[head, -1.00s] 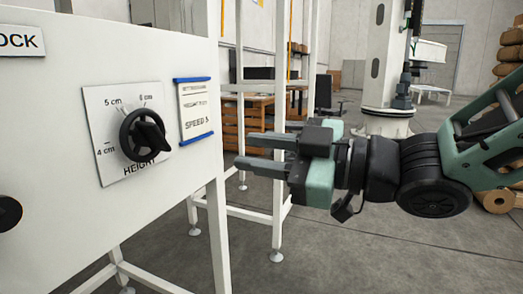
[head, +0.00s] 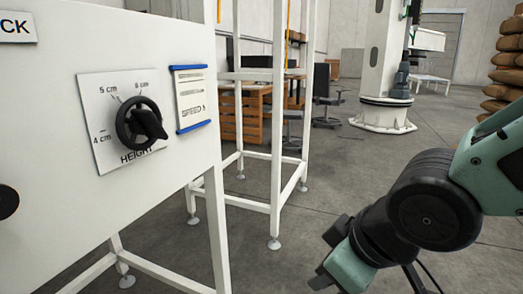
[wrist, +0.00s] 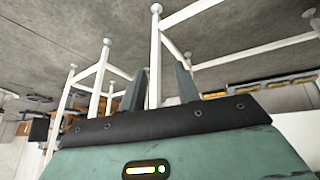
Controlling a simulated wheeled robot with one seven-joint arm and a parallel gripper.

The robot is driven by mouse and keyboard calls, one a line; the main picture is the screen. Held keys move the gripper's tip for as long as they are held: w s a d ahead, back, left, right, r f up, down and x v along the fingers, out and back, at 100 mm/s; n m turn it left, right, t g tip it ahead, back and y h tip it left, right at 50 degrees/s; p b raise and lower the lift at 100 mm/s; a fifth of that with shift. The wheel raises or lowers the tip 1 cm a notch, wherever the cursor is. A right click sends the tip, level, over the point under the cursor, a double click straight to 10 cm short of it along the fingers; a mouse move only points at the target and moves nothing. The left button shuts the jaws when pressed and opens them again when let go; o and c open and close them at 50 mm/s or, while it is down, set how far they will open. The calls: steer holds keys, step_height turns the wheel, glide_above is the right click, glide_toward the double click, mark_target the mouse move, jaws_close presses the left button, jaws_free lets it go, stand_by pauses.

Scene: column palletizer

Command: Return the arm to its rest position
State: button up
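My gripper (head: 322,278) is low in the head view, right of the white panel and pointing down and left. It is apart from the panel, and its fingers are partly cut off by the lower edge. In the wrist view its two grey fingers (wrist: 161,72) stand apart with nothing between them. My green and black arm (head: 437,200) is folded at the lower right. The black height knob (head: 141,123) sits on its white plate on the panel, with its pointer toward the lower right.
The white panel (head: 40,140) fills the left side, on a white tube frame (head: 275,170). A speed card (head: 190,98) is beside the knob plate. A white robot column (head: 385,65) and stacked sacks (head: 505,75) stand behind. Open grey floor lies between the frame and my arm.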

steer(key=s+d+f+m+g+h, duration=0.25)
steer(key=s+d+g, duration=0.2)
steer(key=s, duration=0.65)
step_height(320, 180, up, 18)
steer(key=p, duration=1.9)
steer(key=shift+w+a+r, duration=0.15)
steer(key=shift+a+r, duration=0.05)
steer(key=shift+n+g, duration=0.25)
